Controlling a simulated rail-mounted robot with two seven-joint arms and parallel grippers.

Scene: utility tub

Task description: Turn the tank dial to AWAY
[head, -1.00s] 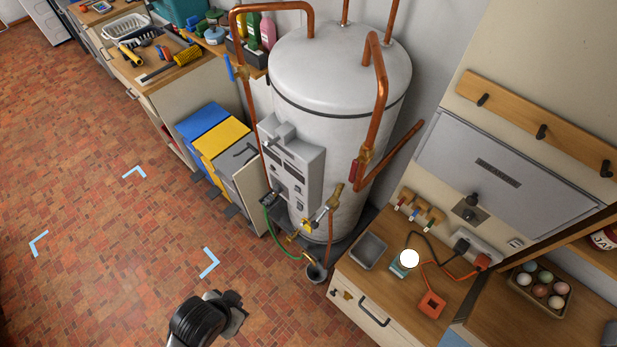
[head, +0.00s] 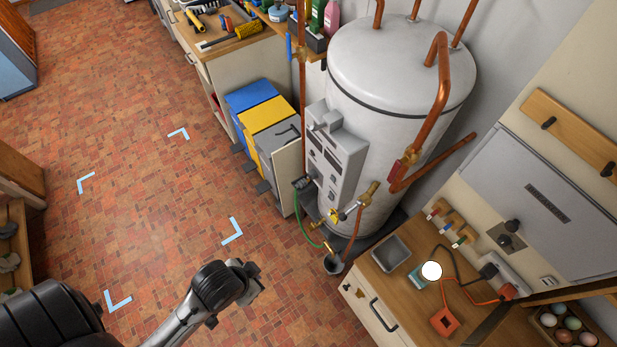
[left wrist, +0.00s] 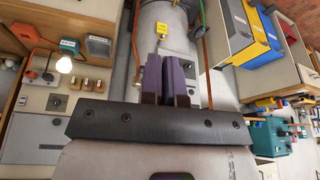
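The white tank (head: 400,75) stands against the wall in the head view. A grey control box (head: 335,155) is fixed to its front, with knobs and dark windows too small to read. I cannot make out which part is the tank dial or its setting. My left gripper (head: 252,284) is over the floor, in front of and below the box, apart from it. In the left wrist view its purple fingers (left wrist: 168,80) are together with nothing seen between them. The tank (left wrist: 135,65) shows behind them, partly hidden. My right gripper is not in view.
Copper pipes (head: 437,85) and a valve (head: 368,193) flank the tank. Blue, yellow and grey bins (head: 268,118) stand left of it. A wooden counter (head: 408,290) with a tray and a lit lamp is at right. The tiled floor in front is open.

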